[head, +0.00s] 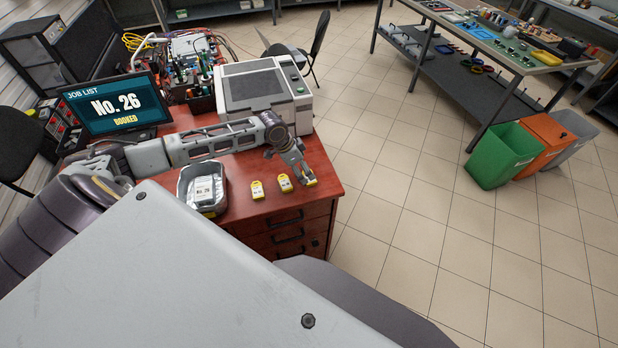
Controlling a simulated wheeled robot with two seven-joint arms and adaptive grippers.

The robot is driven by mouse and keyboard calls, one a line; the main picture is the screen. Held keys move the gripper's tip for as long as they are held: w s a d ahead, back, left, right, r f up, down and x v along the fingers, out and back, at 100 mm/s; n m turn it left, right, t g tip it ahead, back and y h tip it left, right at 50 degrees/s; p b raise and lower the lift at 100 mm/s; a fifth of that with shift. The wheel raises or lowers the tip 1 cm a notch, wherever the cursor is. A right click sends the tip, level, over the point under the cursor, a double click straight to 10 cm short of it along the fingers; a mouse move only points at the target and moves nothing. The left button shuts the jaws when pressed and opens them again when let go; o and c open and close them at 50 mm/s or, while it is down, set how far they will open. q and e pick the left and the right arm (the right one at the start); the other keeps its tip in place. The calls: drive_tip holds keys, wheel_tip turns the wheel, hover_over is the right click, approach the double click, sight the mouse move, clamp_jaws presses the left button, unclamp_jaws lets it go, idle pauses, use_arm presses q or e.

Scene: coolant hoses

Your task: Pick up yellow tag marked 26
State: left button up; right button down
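Two yellow tags with white labels, a left one (257,190) and a middle one (284,183), lie on the red-brown desk near its front edge. A third yellow tag (310,182) is at the right end of the row, partly hidden by my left gripper (302,175). The tag numbers are too small to read. My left gripper points down at this right tag; I cannot tell whether its fingers are shut on it. My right gripper is not in view. A screen (114,104) reads "JOB LIST No. 26 BOOKED".
A metal tray (218,205) with a white numbered label inside stands left of the tags. A grey-white machine (262,92) stands behind my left arm, and a tool bin (200,103) beside it. Right of the desk is open tiled floor, with green (500,155) and orange (548,138) bins beyond.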

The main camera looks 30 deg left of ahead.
use_arm(q)
drive_tip(key=shift+x, duration=2.6)
drive_tip(key=shift+s+a+f, duration=0.1)
drive_tip(key=shift+s+a, duration=0.05)
drive_tip(key=shift+a, duration=0.05)
drive_tip(key=c, duration=1)
